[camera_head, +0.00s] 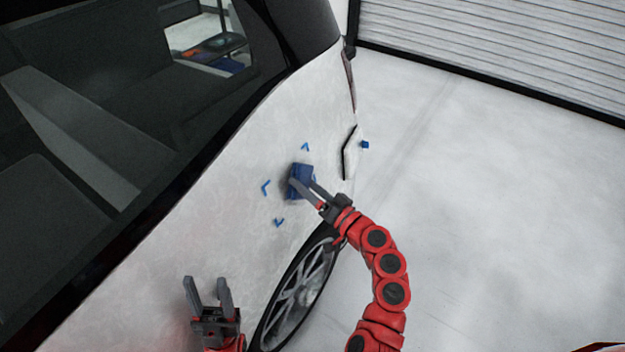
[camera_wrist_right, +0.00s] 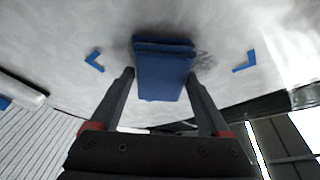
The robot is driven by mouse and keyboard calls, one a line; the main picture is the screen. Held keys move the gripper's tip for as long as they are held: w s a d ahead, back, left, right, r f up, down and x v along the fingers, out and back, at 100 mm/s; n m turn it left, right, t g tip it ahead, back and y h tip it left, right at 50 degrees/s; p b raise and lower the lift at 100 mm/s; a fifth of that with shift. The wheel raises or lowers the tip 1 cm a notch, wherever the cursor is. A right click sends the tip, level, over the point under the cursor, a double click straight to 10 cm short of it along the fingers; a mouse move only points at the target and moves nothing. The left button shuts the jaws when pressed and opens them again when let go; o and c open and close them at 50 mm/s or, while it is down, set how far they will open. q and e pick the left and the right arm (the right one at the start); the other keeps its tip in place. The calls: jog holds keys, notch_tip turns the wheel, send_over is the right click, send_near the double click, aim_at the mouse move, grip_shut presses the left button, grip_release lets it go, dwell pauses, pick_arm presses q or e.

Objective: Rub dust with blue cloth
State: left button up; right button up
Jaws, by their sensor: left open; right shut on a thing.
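The blue cloth (camera_head: 301,175) is a folded pad against the white car panel (camera_head: 225,165). My right gripper (camera_head: 303,186) is shut on the cloth; the wrist view shows the cloth (camera_wrist_right: 165,78) between its two fingers. A dark dusty smudge (camera_wrist_right: 206,59) shows on the panel just right of the cloth in the wrist view; the cloth may hide more of it. Blue corner marks (camera_head: 266,188) surround this spot. My left gripper (camera_head: 206,283) is open and empty, low in front of the car side, left of the wheel.
A car wheel (camera_head: 300,290) is below the cloth, beside my right arm. Dark car windows (camera_head: 100,100) fill the upper left. A small blue piece (camera_head: 364,145) shows by the car's edge. The pale floor (camera_head: 490,200) on the right is clear up to the shutter door (camera_head: 500,45).

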aim_at(312, 169)
jog(key=shift+s+a, duration=0.8)
jog(key=shift+s, duration=0.35)
jog(key=shift+s+a, duration=0.75)
jog(key=shift+s, duration=0.35)
jog(key=shift+w+a+r, duration=0.1)
jog(key=shift+r, duration=0.35)
jog(key=shift+w+a+r, duration=0.1)
jog(key=shift+r, duration=0.3)
jog(key=shift+w+d+f+b, duration=0.1)
jog(key=shift+w+d+b, duration=0.3)
jog(key=shift+w+b, duration=0.25)
jog(key=shift+w+d+b, duration=0.55)
jog(key=shift+w, duration=0.15)
jog(key=shift+w+d, duration=0.2)
jog(key=shift+d, duration=0.05)
jog(key=w+d+b, duration=0.2)
jog(key=b, duration=0.1)
jog(key=shift+w, duration=0.3)
jog(key=shift+w+d, duration=0.2)
jog(key=shift+w, duration=0.1)
jog(key=shift+w+d+b, duration=0.45)
jog(key=shift+w+b, duration=0.2)
jog(key=shift+b, duration=0.45)
jog(key=shift+w+d+b, duration=0.65)
jog(key=shift+w+b, duration=0.2)
jog(key=shift+r, duration=0.2)
